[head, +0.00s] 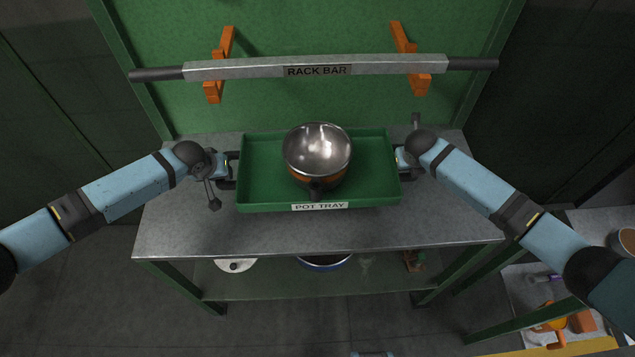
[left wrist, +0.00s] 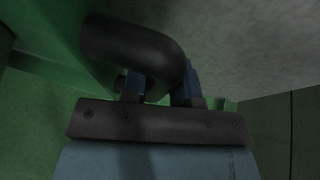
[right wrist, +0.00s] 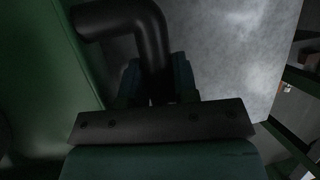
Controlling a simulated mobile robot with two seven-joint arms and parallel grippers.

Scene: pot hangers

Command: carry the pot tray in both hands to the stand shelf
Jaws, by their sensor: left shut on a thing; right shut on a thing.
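The green pot tray (head: 375,188) is over the grey top of the stand (head: 190,225) in the head view. I cannot tell whether it rests on that top or hangs just above it. A steel and copper pot (head: 318,155) sits in the tray, its handle toward the front. My left gripper (head: 228,168) is shut on the tray's left handle, a dark bent bar (left wrist: 135,45) in the left wrist view. My right gripper (head: 402,160) is shut on the right handle, a dark bar (right wrist: 148,40) in the right wrist view. The tray looks about level.
A rack bar (head: 230,70) on orange brackets (head: 402,38) spans the green back panel behind the tray. A lower shelf (head: 290,285) holds a white lid (head: 236,265) and a blue-rimmed pan (head: 325,262). Another table with small items (head: 555,320) stands at lower right.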

